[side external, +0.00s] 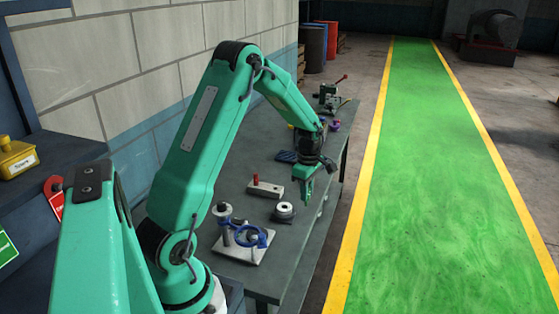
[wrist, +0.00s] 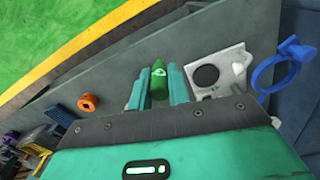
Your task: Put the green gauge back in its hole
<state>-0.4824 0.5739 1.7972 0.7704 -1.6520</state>
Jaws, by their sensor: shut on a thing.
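My gripper (side external: 308,186) hangs over the bench near its right edge, fingers pointing down. In the wrist view its two fingers (wrist: 159,88) are closed on the green gauge (wrist: 158,82), a green cylinder with a pale mark. In the side view I cannot tell the gauge apart from the green fingers. A pale block with a red pin (side external: 265,187) lies left of my gripper. I cannot make out the gauge's hole in either view.
A round dark-and-pale drum (side external: 284,212) sits below my gripper in the side view. A white plate (side external: 234,251) with posts and a blue ring (wrist: 277,70) stands nearer the camera. A blue pad (side external: 286,157) and a small machine (side external: 328,98) are farther back.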

